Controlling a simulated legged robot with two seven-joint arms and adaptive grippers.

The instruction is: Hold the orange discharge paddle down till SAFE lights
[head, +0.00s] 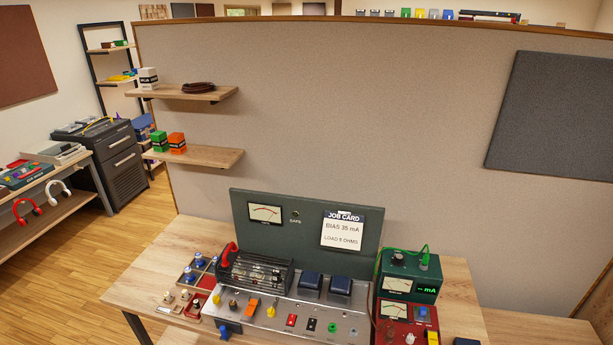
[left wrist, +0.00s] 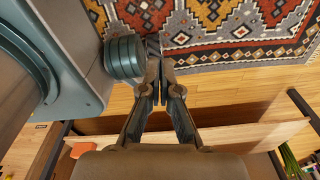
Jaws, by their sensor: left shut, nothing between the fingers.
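The orange paddle (head: 251,306) is on the sloped metal front panel of the amp chassis (head: 272,318) in the head view. Behind the chassis, a dark green upright panel (head: 306,258) carries a needle meter (head: 265,213) and a small round SAFE lamp (head: 295,214), which looks dark. No gripper is in the head view, and nothing touches the paddle. My left gripper (left wrist: 161,98) shows in the left wrist view, fingers together and empty, above a wooden edge and the floor. My right gripper is not in view.
Caged tubes (head: 257,273) and two dark blue transformers (head: 325,284) stand on the chassis. A green meter box (head: 409,275) is at its right, small trays (head: 196,272) at its left. The job card (head: 343,230) reads BIAS 35 mA. The left wrist view shows a patterned rug (left wrist: 240,30).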

